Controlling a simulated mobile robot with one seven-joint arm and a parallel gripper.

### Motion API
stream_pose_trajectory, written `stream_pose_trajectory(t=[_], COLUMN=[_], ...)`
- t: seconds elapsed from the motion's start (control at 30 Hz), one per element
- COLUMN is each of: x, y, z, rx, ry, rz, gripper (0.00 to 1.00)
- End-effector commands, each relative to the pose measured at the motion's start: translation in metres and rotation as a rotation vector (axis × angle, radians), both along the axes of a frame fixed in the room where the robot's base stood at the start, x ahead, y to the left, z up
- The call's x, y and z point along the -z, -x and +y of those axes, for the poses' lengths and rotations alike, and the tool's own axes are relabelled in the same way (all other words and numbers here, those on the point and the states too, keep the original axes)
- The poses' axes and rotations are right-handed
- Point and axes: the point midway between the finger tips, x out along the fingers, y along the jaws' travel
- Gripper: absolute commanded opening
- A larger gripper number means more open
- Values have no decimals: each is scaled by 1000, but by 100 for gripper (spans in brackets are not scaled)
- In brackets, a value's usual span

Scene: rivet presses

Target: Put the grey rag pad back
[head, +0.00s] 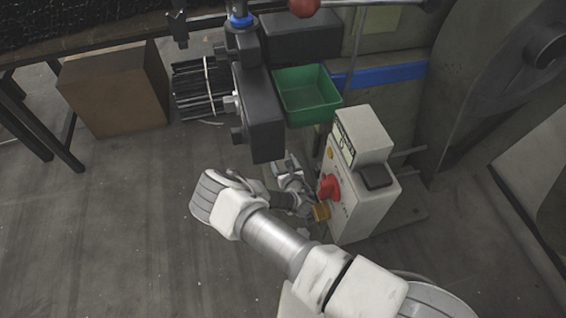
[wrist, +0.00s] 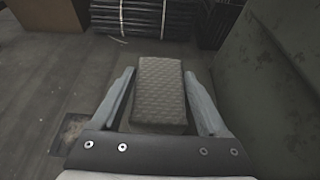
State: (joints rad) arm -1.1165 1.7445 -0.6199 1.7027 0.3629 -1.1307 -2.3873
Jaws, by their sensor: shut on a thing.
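The grey rag pad (wrist: 160,92) is a quilted rectangular block in the middle of the wrist view. My gripper (wrist: 160,78) is shut on it, with one pale finger along each side. In the head view my gripper (head: 290,178) is low beside the control box, partly hidden by the press head and my own arm. I cannot make out the pad in the head view.
The control box (head: 372,205) with a red knob (head: 329,187) stands close right of my gripper. A green bin (head: 307,92) is behind. A dark press head (head: 262,115) hangs close left. A brown box (head: 112,92) and bundled black rods (head: 195,92) stand farther back. Floor at left is clear.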

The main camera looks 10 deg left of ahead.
Motion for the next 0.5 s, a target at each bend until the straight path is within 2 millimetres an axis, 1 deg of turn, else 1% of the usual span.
stream_pose_trajectory(t=[0.17,0.2,0.27,0.3,0.33,0.5], x=[3,3,3,3,3,3], y=[0,0,0,0,0,0], z=[0,0,0,0,0,0], rx=[0,0,1,1,1,1], ry=[1,1,2,2,1,1], rz=[0,0,0,0,1,1], gripper=[21,80,91,98,100,100])
